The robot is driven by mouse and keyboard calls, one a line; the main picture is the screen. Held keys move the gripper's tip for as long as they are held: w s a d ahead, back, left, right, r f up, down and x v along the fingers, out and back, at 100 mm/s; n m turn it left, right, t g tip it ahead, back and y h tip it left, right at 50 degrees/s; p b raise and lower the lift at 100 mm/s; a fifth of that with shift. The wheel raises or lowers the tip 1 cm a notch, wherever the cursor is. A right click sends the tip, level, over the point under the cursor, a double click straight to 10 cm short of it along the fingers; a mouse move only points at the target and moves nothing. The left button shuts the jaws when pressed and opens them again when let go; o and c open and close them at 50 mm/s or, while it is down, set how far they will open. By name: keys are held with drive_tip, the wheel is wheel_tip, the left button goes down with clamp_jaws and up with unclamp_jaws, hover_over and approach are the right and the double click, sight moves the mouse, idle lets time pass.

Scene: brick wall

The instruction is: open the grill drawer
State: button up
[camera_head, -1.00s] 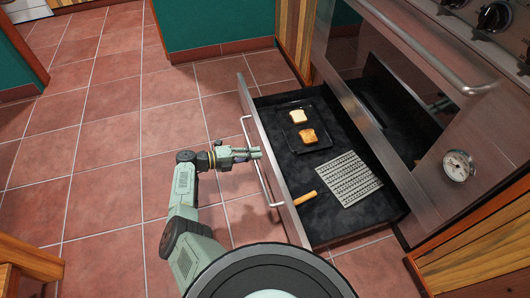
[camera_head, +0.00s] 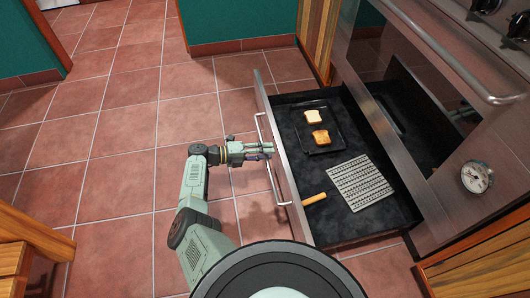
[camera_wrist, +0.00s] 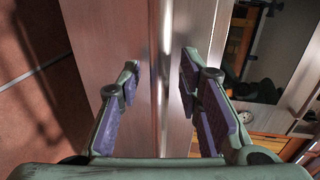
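The grill drawer (camera_head: 291,190) stands pulled out below the oven, its inside visible from above. Its long metal handle (camera_head: 268,160) runs along the outer face of the drawer front. My gripper (camera_head: 270,151) is at the handle, about the middle of its length. In the wrist view, the handle (camera_wrist: 164,75) passes between the two fingers of my gripper (camera_wrist: 157,95). The fingers are spread apart, with a gap on both sides of the bar.
The oven door handle (camera_head: 440,50) is above. A wooden stool (camera_head: 20,250) is at lower left. Tiled floor left of the drawer is clear.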

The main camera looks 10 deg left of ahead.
drive_tip(key=v, duration=1.2)
idle(0.3)
